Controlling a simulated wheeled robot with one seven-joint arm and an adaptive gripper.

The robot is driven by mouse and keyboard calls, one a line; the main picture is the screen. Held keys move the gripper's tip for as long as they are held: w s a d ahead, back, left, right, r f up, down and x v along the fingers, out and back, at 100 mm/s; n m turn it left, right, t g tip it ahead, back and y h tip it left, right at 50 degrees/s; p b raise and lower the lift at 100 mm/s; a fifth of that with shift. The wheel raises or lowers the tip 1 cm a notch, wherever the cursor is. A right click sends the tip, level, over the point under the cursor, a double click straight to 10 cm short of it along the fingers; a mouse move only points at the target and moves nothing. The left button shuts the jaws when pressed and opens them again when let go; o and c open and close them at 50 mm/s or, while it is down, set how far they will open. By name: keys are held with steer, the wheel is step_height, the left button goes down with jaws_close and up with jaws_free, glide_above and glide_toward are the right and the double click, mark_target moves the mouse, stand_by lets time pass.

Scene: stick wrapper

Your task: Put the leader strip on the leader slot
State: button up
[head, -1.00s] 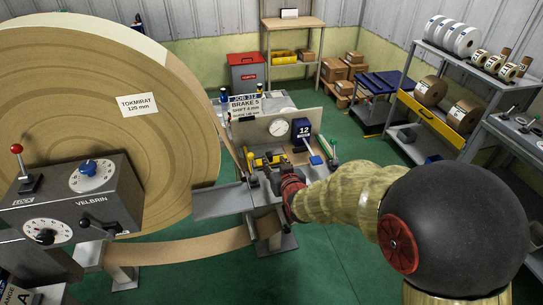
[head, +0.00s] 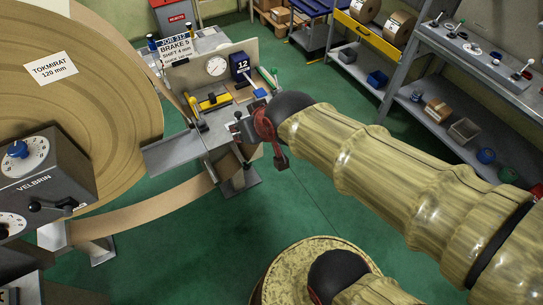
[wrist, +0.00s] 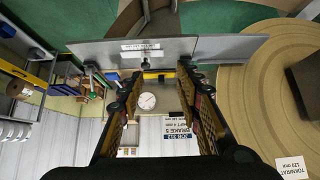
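A brown paper strip (head: 150,212) runs from the big paper roll (head: 75,100) to a bracket below the small machine bench (head: 190,149). Brown paper also shows beyond the metal plate in the wrist view (wrist: 165,22). I take it for the leader strip, but I cannot tell where its free end lies. I cannot single out the leader slot. My gripper (head: 258,140) is at the bench's right front corner. In the wrist view my gripper (wrist: 158,82) has its fingers apart, with nothing visibly held between them. The bench and its dial (wrist: 147,101) appear beyond them, upside down.
A dial gauge (head: 216,65), a blue block marked 12 (head: 240,67) and a yellow bar (head: 212,102) are on the bench. A grey control box (head: 42,178) stands at left. Shelves (head: 450,125) stand at right. Green floor is open between.

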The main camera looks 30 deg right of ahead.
steer(key=s+r+g, duration=0.1)
steer(key=s+g, duration=0.1)
steer(key=s, duration=1)
steer(key=shift+s+r+g, duration=0.2)
steer(key=shift+r+g, duration=0.1)
